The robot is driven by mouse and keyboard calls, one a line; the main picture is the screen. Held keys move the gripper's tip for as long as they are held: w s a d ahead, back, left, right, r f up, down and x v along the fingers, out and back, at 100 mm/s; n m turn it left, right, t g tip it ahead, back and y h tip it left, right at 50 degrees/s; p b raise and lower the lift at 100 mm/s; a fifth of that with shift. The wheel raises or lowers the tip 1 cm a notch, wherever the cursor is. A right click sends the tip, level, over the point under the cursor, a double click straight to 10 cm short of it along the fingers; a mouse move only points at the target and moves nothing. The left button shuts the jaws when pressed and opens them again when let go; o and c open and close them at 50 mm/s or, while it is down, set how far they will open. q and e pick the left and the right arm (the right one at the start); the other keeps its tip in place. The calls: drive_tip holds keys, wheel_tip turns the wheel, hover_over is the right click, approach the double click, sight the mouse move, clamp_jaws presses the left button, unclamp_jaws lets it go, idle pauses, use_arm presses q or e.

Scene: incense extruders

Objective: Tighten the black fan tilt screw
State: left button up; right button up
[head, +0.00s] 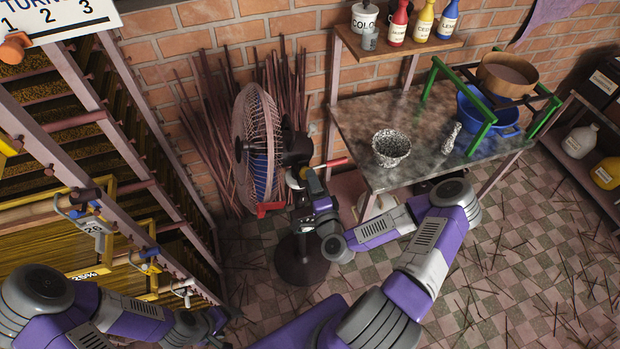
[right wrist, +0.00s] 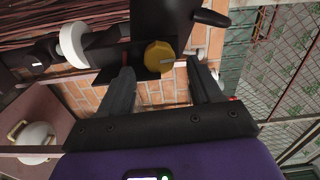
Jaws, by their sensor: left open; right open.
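The fan (head: 258,150) stands upright on a round dark base (head: 302,262), its cage facing left. Its black motor housing (head: 297,150) is behind the cage, and a red-tipped rod (head: 332,163) sticks out to the right. My right gripper (head: 312,183) is beside the fan's neck, just below the housing. In the right wrist view my right gripper (right wrist: 160,85) is open, with a yellow round knob (right wrist: 158,57) beyond and between its fingertips. A black cylindrical piece (right wrist: 210,17) is above right; I cannot tell whether it is the tilt screw. My left gripper (head: 218,318) is open, low at left, away from the fan.
Tall wooden drying racks (head: 120,150) fill the left. Thin sticks lean on the brick wall behind the fan. A metal table (head: 350,120) with a speckled bowl (head: 391,148) is right of the fan. Tiled floor (head: 520,240) with scattered sticks is at right.

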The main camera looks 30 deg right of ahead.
drive_tip(key=p+v, duration=0.2)
drive_tip(key=v, duration=0.3)
drive_tip(key=shift+p, duration=0.3)
drive_tip(key=s+a+f+n+g+y+b, duration=0.1)
drive_tip(key=a+f+n+g+y+b, duration=0.3)
drive_tip(key=a+f+n+g+y, duration=0.75)
drive_tip(key=s+a+f+n+g+h+b, duration=0.3)
drive_tip(key=s+a+f+n+g+b, duration=0.1)
drive_tip(key=s+f, duration=0.7)
drive_tip(key=a+f+n+g, duration=0.1)
drive_tip(key=a+n, duration=0.1)
drive_tip(key=shift+a+f+b, duration=0.35)
drive_tip(key=shift+a+b, duration=0.05)
